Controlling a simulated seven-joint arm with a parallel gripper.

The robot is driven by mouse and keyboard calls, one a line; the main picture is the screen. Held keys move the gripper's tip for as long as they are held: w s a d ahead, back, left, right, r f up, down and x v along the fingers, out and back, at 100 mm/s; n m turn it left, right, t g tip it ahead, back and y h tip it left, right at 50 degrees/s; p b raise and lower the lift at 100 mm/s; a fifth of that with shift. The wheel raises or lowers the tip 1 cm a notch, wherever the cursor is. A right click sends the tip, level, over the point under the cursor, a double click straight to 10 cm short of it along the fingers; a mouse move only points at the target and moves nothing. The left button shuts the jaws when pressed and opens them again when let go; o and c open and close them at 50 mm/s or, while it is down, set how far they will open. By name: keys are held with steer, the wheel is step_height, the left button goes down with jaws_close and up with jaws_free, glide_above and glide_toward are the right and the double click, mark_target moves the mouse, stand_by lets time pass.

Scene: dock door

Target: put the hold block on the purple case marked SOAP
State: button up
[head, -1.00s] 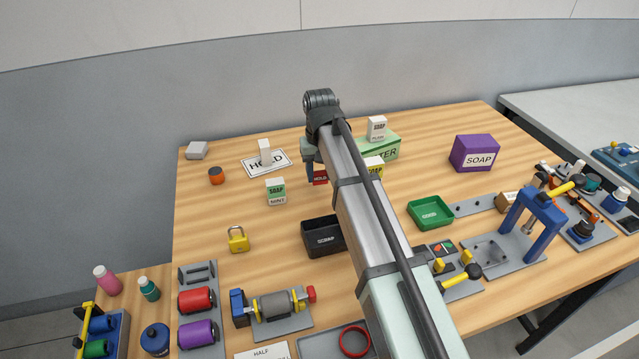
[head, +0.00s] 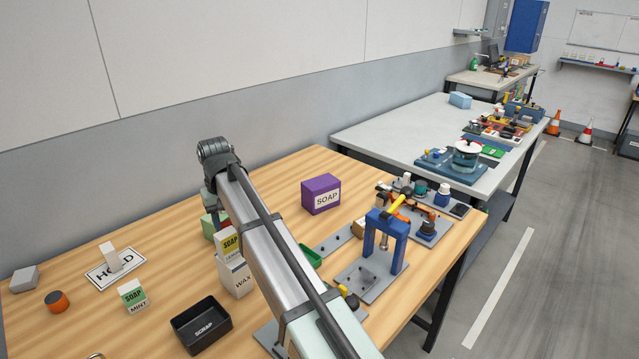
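The purple case marked SOAP (head: 321,194) sits on the wooden bench, right of my arm, with its label facing me. Its top looks bare. A red block marked HOLD showed beside my gripper in the earlier head view. Now it is out of sight, and my arm may hide it. My gripper (head: 209,199) shows only as a small part of its body behind the arm, left of the purple case. Its fingertips are hidden, so I cannot see whether it holds anything.
A WAX carton (head: 236,277), a yellow SOAP box (head: 229,243) and a green case (head: 210,229) stand near my arm. A white block (head: 112,257) stands on the HOLD card (head: 97,281). A blue press (head: 383,242) stands right of the arm. Bare bench surrounds the purple case's left and back.

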steer(key=w+d+r+m, duration=0.2)
steer(key=w+d+r, duration=0.1)
steer(key=w+d, duration=0.75)
steer(key=w+d+r+m, duration=0.2)
steer(key=w+d+r, duration=0.1)
steer(key=w+d, duration=0.75)
step_height(320, 180, up, 3)
steer(key=n, duration=0.7)
glide_above(321, 181)
steer(key=f, duration=0.9)
steer(key=shift+s+f, duration=0.2)
steer(key=shift+f, duration=0.2)
steer(key=shift+f, duration=0.1)
steer(key=o, duration=1)
